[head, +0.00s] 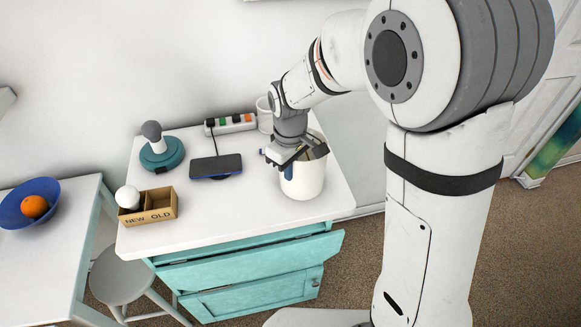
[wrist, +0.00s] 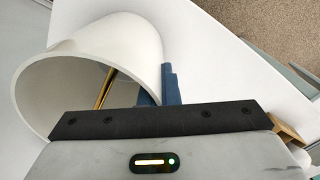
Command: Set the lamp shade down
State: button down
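The lamp shade (head: 302,180) is a white open cylinder over the right part of the white cabinet top (head: 240,213). My gripper (head: 287,158) is at its upper rim. In the wrist view the shade (wrist: 92,45) shows its open end, with a brass-coloured rod inside. Blue fingers (wrist: 160,88) sit on either side of the shade's wall, one inside and one outside, and appear closed on it. I cannot tell whether the shade's lower edge touches the top. The teal lamp base (head: 163,156) stands at the back left with a grey bulb (head: 151,130) on its stem.
A dark phone on a pad (head: 215,166) lies left of the shade. A power strip (head: 230,124) and white mug (head: 265,115) are behind. A wooden NEW/OLD box (head: 150,214) holds a white bulb (head: 127,197) at front left. A teal drawer (head: 250,262) sticks out below.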

jog(key=shift+f, duration=0.2)
jog(key=c, duration=1.7)
grip_release()
jog(key=shift+r, duration=0.15)
notch_tip(320, 180, up, 12)
jog(key=shift+s+d+r+b, duration=0.1)
jog(key=shift+b, duration=0.25)
jog(key=s+d+m+t, duration=0.1)
jog(key=s+d+m, duration=0.2)
jog(key=s+d, duration=0.2)
jog(key=s+d+m+t, duration=0.1)
jog(key=s+d+m, duration=0.3)
jog(key=s+d, duration=0.1)
jog(key=s+d+f+m+t, duration=0.1)
jog(key=s+d+m, duration=0.2)
jog(key=s+d, duration=0.2)
jog(key=shift+s+d, duration=0.1)
jog(key=shift+d, duration=1.15)
